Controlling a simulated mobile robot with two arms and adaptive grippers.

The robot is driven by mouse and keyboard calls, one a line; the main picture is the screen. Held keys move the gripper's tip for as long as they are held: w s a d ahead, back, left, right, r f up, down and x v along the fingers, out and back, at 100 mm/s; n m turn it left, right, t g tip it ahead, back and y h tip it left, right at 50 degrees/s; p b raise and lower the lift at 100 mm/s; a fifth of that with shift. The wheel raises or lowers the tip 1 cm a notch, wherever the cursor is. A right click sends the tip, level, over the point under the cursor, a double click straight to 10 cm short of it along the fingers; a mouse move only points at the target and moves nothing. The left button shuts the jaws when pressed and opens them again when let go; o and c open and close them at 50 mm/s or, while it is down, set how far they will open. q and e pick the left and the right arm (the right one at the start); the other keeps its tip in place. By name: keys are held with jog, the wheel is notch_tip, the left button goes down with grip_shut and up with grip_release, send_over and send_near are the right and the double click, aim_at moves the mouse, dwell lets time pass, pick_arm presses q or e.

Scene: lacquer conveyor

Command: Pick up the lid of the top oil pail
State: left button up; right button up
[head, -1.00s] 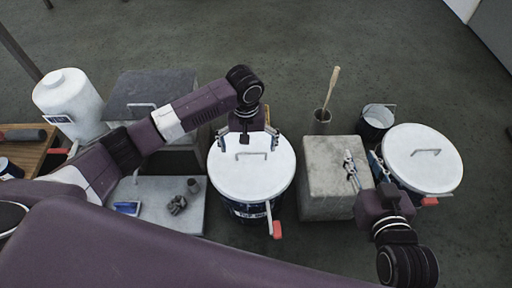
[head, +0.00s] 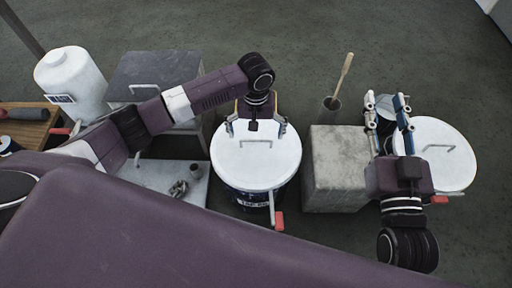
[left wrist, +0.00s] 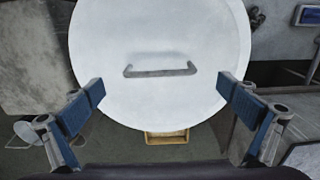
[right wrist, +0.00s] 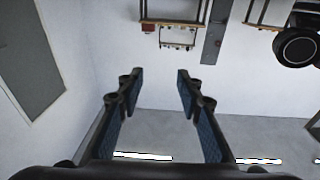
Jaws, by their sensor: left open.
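A pail (head: 252,201) with a white lid (head: 240,171) stands in the middle of the head view. Its front label is too small to read surely. The lid has a grey bar handle (head: 256,142) and covers the pail. My left gripper (head: 256,128) is open at the lid's far edge, its fingers spread wide. In the left wrist view, the lid (left wrist: 160,95) and its handle (left wrist: 160,70) lie between and beyond the open fingers (left wrist: 160,115), apart from them. My right gripper (head: 388,108) is open and empty; in the right wrist view its fingers (right wrist: 157,80) stand apart.
A grey block (head: 334,180) stands right of the pail. A second white-lidded pail (head: 450,170) stands further right, partly hidden by my right arm. A small pot with a stick (head: 332,103) is behind the block. A white jug (head: 72,82) and grey box (head: 150,70) stand left.

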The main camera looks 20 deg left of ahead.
aim_at(256, 141)
pick_arm(q)
notch_tip(256, 141, down, 4)
jog(key=shift+r+b, duration=0.1)
jog(key=shift+b, duration=0.9)
jog(key=c, duration=1.4)
pick_arm(e)
jog(key=s+r+t+y, duration=0.2)
jog(key=s+r+t, duration=0.2)
jog(key=r, duration=0.6)
jog(key=shift+r+t, duration=0.4)
jog(key=shift+t, duration=0.6)
